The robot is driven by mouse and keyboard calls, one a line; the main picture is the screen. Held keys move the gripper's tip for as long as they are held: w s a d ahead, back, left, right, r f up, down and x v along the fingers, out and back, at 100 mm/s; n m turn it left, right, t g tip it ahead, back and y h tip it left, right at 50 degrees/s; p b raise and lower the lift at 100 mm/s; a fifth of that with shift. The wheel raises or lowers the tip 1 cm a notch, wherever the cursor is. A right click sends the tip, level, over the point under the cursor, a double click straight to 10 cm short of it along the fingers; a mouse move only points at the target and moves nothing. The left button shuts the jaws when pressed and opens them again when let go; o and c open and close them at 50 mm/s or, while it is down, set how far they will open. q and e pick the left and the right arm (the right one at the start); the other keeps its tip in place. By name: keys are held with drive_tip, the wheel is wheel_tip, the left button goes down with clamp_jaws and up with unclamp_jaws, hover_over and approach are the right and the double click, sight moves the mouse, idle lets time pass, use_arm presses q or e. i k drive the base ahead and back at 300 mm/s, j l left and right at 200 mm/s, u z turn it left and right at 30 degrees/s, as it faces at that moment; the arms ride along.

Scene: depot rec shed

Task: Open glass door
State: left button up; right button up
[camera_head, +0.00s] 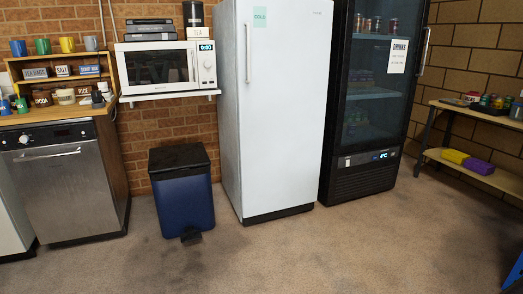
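The glass door (363,110) belongs to a tall black drinks fridge at the right of centre. The door looks shut. A long silver vertical handle (424,52) runs along its right edge. A white paper sign (398,56) reading "DRINKS" is on the door's upper right. Cans and other goods show on shelves behind the glass. A small lit display (383,156) is below the door. Neither of my grippers is in view.
A white fridge (290,100) stands directly left of the drinks fridge. A blue pedal bin (183,200) stands left of that. A wooden bench (475,172) is along the right wall. Open carpet (320,250) lies in front of the fridges. A blue object (515,273) shows at the lower right edge.

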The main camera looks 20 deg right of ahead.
sight(397, 60)
drive_tip(key=i+l, duration=0.15)
drive_tip(key=i, duration=0.65)
drive_tip(key=i+l, duration=0.1)
drive_tip(key=i, duration=0.7)
drive_tip(key=i+l+z, duration=0.1)
drive_tip(key=i+z, duration=0.6)
drive_tip(key=z, duration=0.25)
drive_tip(key=i+j+z, duration=0.15)
drive_tip(key=i+z, duration=0.15)
drive_tip(key=z, duration=0.15)
drive_tip(key=i+l+z, duration=0.2)
drive_tip(key=i+z, duration=0.25)
drive_tip(key=i+l+z, duration=0.1)
drive_tip(key=z, duration=0.35)
drive_tip(key=i+j+z, duration=0.1)
drive_tip(key=i+z, duration=0.35)
drive_tip(key=i, duration=0.85)
drive_tip(key=i+l+u, duration=0.1)
drive_tip(key=i, duration=0.75)
drive_tip(key=i+j, duration=0.1)
drive_tip(key=i, duration=0.45)
drive_tip(key=i+j, duration=0.15)
drive_tip(key=i, duration=0.35)
drive_tip(key=i+j, duration=0.1)
drive_tip(key=i, duration=0.45)
drive_tip(key=i+j+z, duration=0.25)
drive_tip(key=i+j, duration=0.25)
drive_tip(key=i, duration=0.05)
